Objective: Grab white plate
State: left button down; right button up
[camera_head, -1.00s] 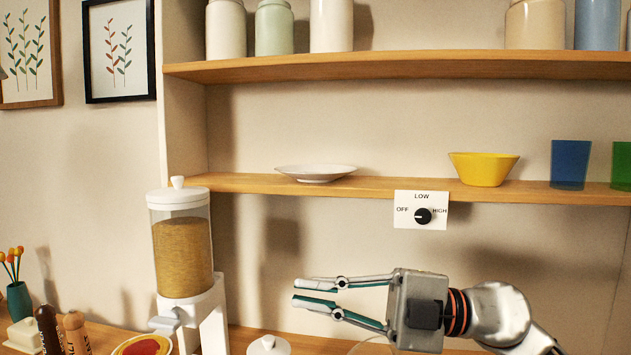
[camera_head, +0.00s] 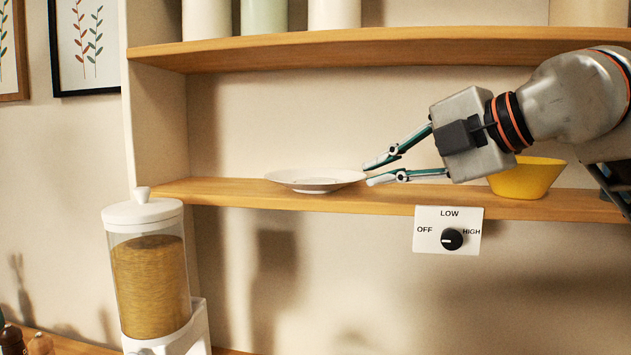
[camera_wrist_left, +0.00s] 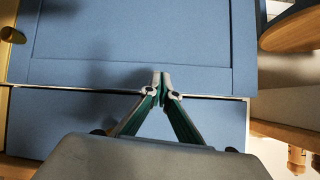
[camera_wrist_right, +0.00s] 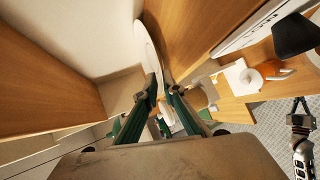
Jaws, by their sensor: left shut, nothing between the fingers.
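The white plate (camera_head: 316,181) lies flat on the lower wooden shelf, left of the bowl. My right gripper (camera_head: 369,174) comes in from the right at the plate's right rim. Its fingers are parted, one tip above and one below the rim's height. In the right wrist view the plate (camera_wrist_right: 150,50) shows edge-on, just ahead of and between the fingertips (camera_wrist_right: 159,84). I cannot tell whether they touch it. My left gripper (camera_wrist_left: 161,84) is shut and empty in front of a blue panel in the left wrist view. It is outside the head view.
The lower shelf (camera_head: 420,200) also bears a yellow bowl (camera_head: 527,180), partly hidden behind my right gripper. The upper shelf (camera_head: 300,49) runs above with jars. A control sign with a knob (camera_head: 448,232) hangs below the shelf edge. A grain dispenser (camera_head: 150,280) stands lower left.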

aim_at(356, 198)
jog(key=p+x, duration=0.1)
jog(key=x, duration=0.5)
jog(key=shift+w+d+f, duration=0.15)
jog(key=shift+d, duration=0.1)
grip_shut()
